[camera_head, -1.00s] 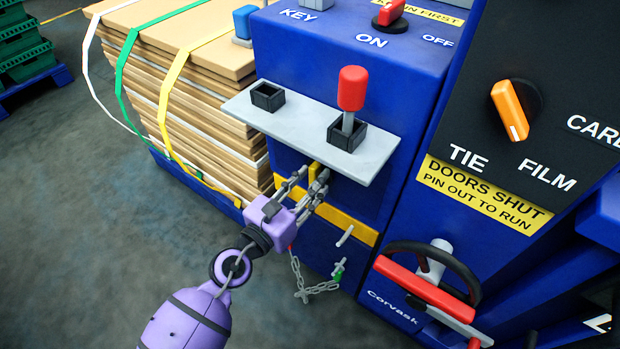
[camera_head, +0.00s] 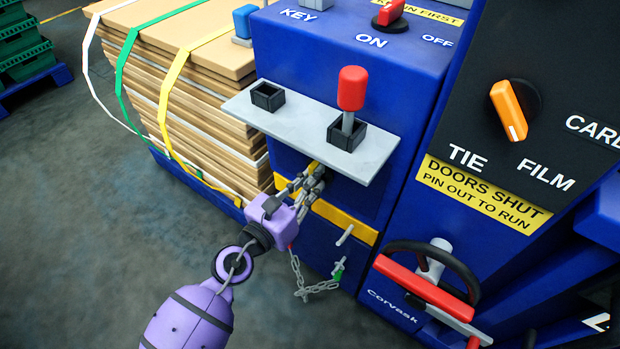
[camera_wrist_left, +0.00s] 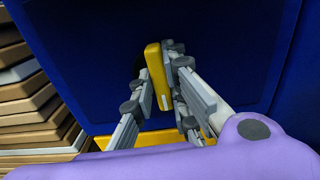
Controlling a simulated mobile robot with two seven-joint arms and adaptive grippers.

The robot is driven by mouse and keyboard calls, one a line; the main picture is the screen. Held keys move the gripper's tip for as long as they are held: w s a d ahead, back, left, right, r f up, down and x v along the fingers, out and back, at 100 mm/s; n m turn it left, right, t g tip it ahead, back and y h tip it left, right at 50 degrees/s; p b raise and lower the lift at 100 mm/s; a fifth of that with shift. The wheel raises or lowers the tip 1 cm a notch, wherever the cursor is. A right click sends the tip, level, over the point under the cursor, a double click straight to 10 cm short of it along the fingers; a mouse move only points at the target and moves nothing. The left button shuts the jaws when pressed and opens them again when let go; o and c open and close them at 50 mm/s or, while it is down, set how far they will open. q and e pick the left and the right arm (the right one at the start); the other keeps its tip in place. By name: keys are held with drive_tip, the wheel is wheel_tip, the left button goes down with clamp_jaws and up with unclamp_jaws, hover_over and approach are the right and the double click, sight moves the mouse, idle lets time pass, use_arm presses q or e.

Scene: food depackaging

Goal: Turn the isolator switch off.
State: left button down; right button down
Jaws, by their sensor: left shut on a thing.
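A yellow handle (camera_wrist_left: 157,75) with a white mark stands on a dark round base on the blue front panel, below the grey shelf. In the head view its top (camera_head: 313,166) shows just under the shelf edge, mostly hidden by my fingers. My left gripper (camera_head: 313,181) is shut on this yellow handle, with fingers on both sides of it. A red knob (camera_head: 391,12) on a dark base sits on top of the blue cabinet, by the words ON and OFF. Which of the two is the isolator switch is not labelled in view. My right gripper is not in view.
The grey shelf (camera_head: 240,108) overhangs my left fingers and holds a red-topped lever (camera_head: 351,95) and an empty black socket (camera_head: 267,97). A chain (camera_head: 302,285) hangs below. An orange selector (camera_head: 510,110) and a red-and-black handle (camera_head: 425,287) are right. Strapped cardboard (camera_head: 200,95) stands left.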

use_arm(q)
drive_tip(key=shift+w+a+f+n+p, duration=0.1)
drive_tip(key=shift+n+p, duration=1.75)
drive_tip(key=shift+n, duration=2.45)
drive_tip(key=shift+a+f+n+p, duration=0.1)
drive_tip(key=shift+n+p, duration=1.7)
drive_tip(key=shift+n, duration=2.5)
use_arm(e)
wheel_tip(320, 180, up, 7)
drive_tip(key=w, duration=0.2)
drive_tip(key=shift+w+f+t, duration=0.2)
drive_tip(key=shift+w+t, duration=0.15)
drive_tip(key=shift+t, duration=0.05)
use_arm(q)
drive_tip(key=c, duration=1.7)
unclamp_jaws()
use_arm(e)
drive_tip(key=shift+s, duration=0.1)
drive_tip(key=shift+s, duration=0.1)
